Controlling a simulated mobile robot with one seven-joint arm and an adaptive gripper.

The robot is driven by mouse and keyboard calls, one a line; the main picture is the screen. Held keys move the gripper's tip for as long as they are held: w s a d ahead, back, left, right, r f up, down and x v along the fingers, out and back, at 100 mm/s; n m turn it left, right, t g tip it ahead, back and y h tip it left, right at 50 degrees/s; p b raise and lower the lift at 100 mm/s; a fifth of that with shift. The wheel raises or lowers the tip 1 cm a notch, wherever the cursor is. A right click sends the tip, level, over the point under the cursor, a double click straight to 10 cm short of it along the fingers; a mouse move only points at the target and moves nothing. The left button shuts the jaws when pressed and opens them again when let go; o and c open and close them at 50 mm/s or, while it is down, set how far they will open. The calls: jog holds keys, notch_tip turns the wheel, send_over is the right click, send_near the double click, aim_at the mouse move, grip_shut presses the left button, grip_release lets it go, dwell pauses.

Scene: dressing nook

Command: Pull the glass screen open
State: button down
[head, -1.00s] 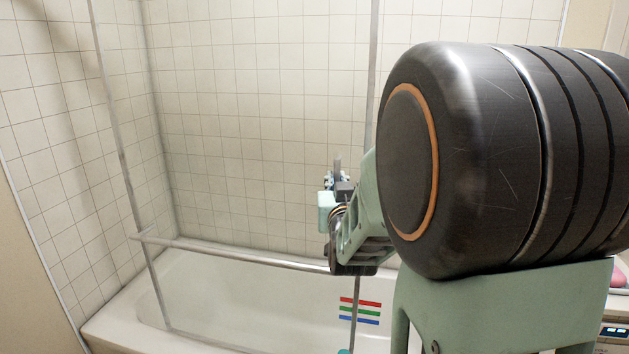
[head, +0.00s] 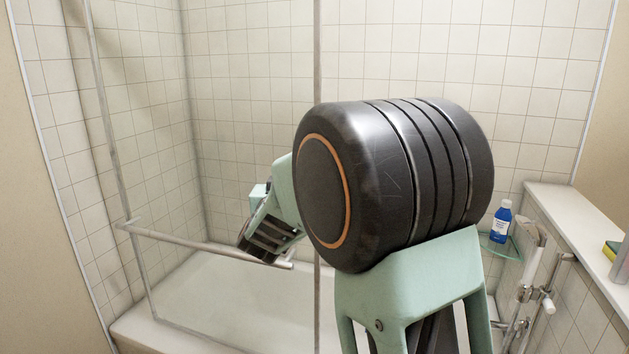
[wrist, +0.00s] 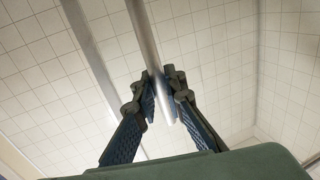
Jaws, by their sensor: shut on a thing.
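The glass screen (head: 205,120) is a clear pane in a thin grey metal frame, standing along the bathtub in the head view. A round metal bar (head: 190,244) runs across it low down. In the wrist view, the two fingers of my gripper (wrist: 162,95) are closed around a shiny metal bar (wrist: 143,40), which looks like the screen's bar. A second, duller strip (wrist: 88,45) runs to its left. In the head view my arm covers the middle of the screen's right side, and my fingertips are hidden behind it.
The white bathtub (head: 225,290) lies at the foot of the screen. At right, a blue bottle (head: 501,222) stands on a small corner shelf near chrome taps (head: 528,290). A white ledge (head: 575,225) holds a sponge (head: 612,250). Beige wall borders the left.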

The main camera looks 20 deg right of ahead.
aim_at(259, 167)
jog(key=w+a, duration=0.1)
jog(key=a, duration=0.1)
jog(key=w+a+p, duration=0.1)
jog(key=w+a, duration=0.1)
jog(key=a, duration=0.1)
jog(key=w+a, duration=0.1)
jog(key=a, duration=0.1)
jog(key=shift+w+a+r, duration=0.15)
jog(key=shift+w, duration=0.25)
jog(key=c, duration=2)
grip_release()
jog(key=shift+o, duration=0.2)
jog(key=v, duration=1.2)
